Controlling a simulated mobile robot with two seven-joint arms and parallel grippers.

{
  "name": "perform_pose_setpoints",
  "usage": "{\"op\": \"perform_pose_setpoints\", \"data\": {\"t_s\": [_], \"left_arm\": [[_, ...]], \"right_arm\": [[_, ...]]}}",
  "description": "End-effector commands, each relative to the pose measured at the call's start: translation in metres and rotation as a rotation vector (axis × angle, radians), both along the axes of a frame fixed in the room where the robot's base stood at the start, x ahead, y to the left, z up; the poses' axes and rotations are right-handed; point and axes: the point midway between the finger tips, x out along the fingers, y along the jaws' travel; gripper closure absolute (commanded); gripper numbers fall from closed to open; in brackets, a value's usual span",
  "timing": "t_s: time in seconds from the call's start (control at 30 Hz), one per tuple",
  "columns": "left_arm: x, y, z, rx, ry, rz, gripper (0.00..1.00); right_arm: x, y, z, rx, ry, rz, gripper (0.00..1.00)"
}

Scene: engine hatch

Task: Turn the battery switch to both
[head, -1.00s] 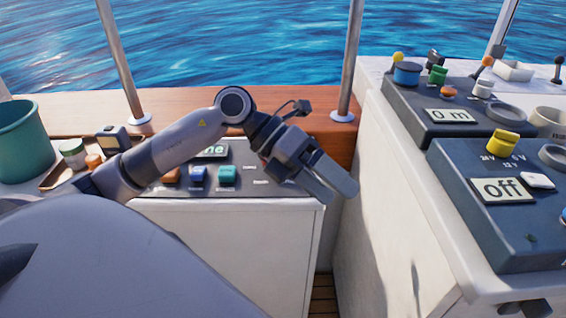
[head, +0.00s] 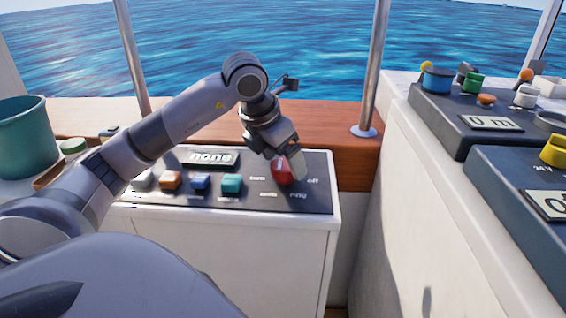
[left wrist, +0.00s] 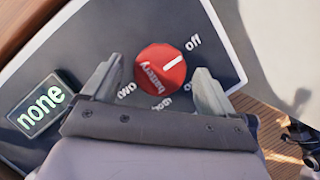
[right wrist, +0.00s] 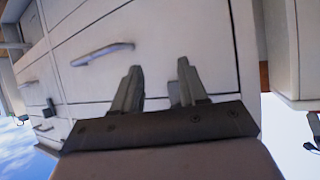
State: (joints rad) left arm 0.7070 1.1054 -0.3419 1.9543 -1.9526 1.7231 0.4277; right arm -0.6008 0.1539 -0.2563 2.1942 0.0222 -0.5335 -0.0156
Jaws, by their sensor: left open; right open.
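The battery switch (head: 284,172) is a red round knob on the dark panel beside the white cabinet's right edge. In the left wrist view the knob (left wrist: 160,71) reads "battery", and its white line points at "off". The labels "two" and "both" show around it, and another label is partly hidden by a finger. The display (head: 210,158) reads "none", also in the left wrist view (left wrist: 40,107). My left gripper (left wrist: 155,85) is open above the knob, with one finger on either side; contact cannot be told. My right gripper (right wrist: 160,75) is open and empty, facing white drawers.
White, orange, blue and teal buttons (head: 201,184) sit left of the knob. A steel post (head: 372,70) stands behind. Another console (head: 490,125) with knobs is at the right. A green bucket (head: 25,137) stands far left. A drawer handle (right wrist: 102,54) is before my right gripper.

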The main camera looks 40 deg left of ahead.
Motion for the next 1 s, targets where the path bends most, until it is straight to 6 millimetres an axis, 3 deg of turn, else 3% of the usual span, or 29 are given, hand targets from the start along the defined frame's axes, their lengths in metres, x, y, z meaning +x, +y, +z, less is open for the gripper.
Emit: {"op": "perform_pose_setpoints", "data": {"t_s": [0.33,0.5,1.0], "left_arm": [[0.0022,-0.0006,-0.0054,-0.001,0.000,-0.001,0.13],[0.0021,-0.0006,-0.0054,-0.001,0.000,-0.001,0.68],[0.0023,0.0009,-0.0047,0.001,0.001,-0.106,0.68]], "right_arm": [[0.0003,0.0008,0.0003,-0.001,-0.002,0.003,0.57],[0.0003,0.0007,0.0003,-0.001,-0.002,0.003,0.57],[0.0005,0.0006,0.0029,0.001,-0.004,0.001,0.57]]}}
